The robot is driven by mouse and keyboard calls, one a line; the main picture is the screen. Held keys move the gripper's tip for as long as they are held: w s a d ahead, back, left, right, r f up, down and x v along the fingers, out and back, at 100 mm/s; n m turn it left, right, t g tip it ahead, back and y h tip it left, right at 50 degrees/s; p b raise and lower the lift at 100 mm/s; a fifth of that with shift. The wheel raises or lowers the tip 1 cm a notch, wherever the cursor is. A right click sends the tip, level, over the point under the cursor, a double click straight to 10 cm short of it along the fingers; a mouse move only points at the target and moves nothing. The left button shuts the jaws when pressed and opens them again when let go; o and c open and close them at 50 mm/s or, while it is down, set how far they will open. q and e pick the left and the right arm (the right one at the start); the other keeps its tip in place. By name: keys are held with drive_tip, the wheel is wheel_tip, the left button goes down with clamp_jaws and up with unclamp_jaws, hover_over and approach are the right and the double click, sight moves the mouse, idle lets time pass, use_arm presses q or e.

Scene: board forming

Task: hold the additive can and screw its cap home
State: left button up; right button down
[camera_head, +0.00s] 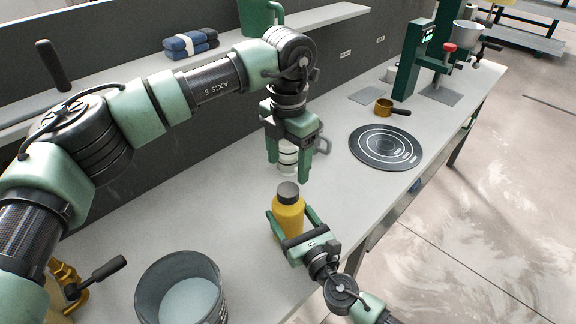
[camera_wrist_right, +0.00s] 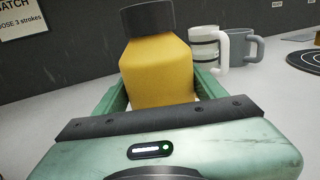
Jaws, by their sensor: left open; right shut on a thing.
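The additive can (camera_head: 288,218) is a yellow bottle that stands upright on the bench. Its dark grey cap (camera_head: 288,191) sits on top; I cannot tell how tight it is. My right gripper (camera_head: 291,214) is shut on the can's body from the front, one finger on each side. My left gripper (camera_head: 289,167) points down, open and empty, above and behind the cap, apart from it. In the head view its fingers frame a white mug behind.
The white banded mug (camera_wrist_right: 206,45) and a grey mug (camera_wrist_right: 245,46) stand behind the can. A grey bucket (camera_head: 148,282) is at the front left. A black round mat (camera_head: 375,150) and a small brass pan (camera_head: 384,106) lie to the right.

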sight(288, 189)
use_arm(q)
drive_tip(key=shift+f, duration=0.15)
drive_tip(key=shift+f, duration=3.9)
clamp_jaws()
drive_tip(key=shift+o, duration=0.2)
unclamp_jaws()
wheel_tip(288, 189, up, 12)
